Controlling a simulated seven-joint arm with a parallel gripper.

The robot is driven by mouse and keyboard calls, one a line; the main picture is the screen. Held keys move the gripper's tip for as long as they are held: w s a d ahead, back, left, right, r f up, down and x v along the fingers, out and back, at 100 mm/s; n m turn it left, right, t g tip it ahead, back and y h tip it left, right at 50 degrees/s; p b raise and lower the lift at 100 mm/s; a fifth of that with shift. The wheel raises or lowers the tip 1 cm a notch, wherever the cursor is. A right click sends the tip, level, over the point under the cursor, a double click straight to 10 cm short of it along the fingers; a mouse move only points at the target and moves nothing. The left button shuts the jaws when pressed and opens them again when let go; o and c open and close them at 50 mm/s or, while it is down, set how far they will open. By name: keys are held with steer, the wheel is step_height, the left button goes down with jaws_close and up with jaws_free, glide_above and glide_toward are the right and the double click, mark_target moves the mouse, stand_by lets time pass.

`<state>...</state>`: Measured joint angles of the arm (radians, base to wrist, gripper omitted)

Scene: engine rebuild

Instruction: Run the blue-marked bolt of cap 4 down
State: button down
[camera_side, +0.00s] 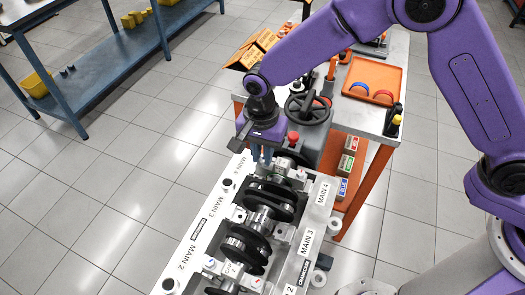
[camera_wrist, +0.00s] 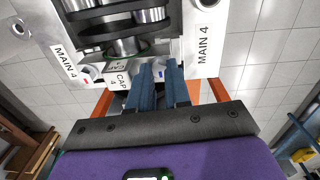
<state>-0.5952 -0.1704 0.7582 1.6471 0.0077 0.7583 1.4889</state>
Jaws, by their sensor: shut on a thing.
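The engine block (camera_side: 200,225) lies with the crankshaft (camera_side: 262,215) in it. Cap 4 (camera_wrist: 121,82), with a white label, sits across the crankshaft's end by the MAIN 4 marks. My gripper (camera_wrist: 159,66) points down at the right part of cap 4 in the wrist view. In the side view my gripper (camera_side: 263,158) is at the far end of the block. A reddish mark shows on the cap's left side in the wrist view.
Behind the block stands a work table (camera_side: 363,117) with an orange tray (camera_side: 375,80), a dark handwheel (camera_side: 307,106) and a red knob (camera_side: 293,136) close to my gripper. Small labelled boxes (camera_side: 346,164) sit on a lower orange shelf. A blue bench (camera_side: 105,62) stands at left.

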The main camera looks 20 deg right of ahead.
mark_target(261, 159)
steer(key=shift+w+a+r+m, duration=0.15)
steer(key=shift+a+r+m, duration=0.05)
steer(key=shift+m, duration=0.2)
steer(key=c, duration=1.4)
jaws_free()
steer(key=shift+o, duration=0.3)
steer(key=shift+d+f, duration=0.1)
step_height(261, 159, up, 18)
steer(key=shift+f, duration=0.25)
